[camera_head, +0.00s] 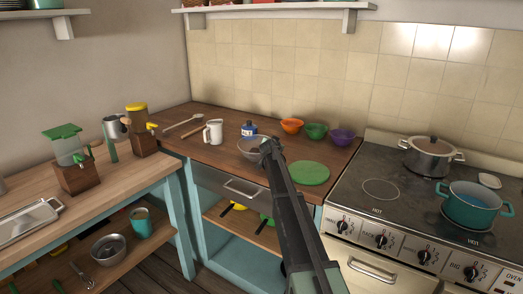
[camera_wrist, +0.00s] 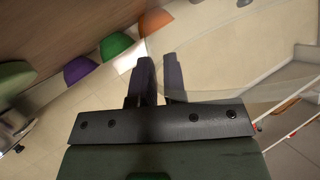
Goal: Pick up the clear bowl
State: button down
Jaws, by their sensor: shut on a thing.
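The clear bowl (camera_head: 247,145) is at the middle of the wooden counter in the head view, left of the green round board. My gripper (camera_head: 267,148) is at the bowl's right side, shut on its rim. In the wrist view the two dark fingers of my gripper (camera_wrist: 160,78) pinch the see-through wall of the clear bowl (camera_wrist: 225,60), which spreads to the right. I cannot tell whether the bowl touches the counter or is just above it.
Orange (camera_head: 291,126), green (camera_head: 316,131) and purple (camera_head: 342,138) bowls stand behind. A blue jar (camera_head: 249,129) and white pitcher (camera_head: 214,132) stand behind left. The green round board (camera_head: 308,174) lies right, before the stove (camera_head: 395,205) with two pots.

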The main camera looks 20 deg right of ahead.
notch_tip(320, 180, up, 20)
jog(key=p, duration=2)
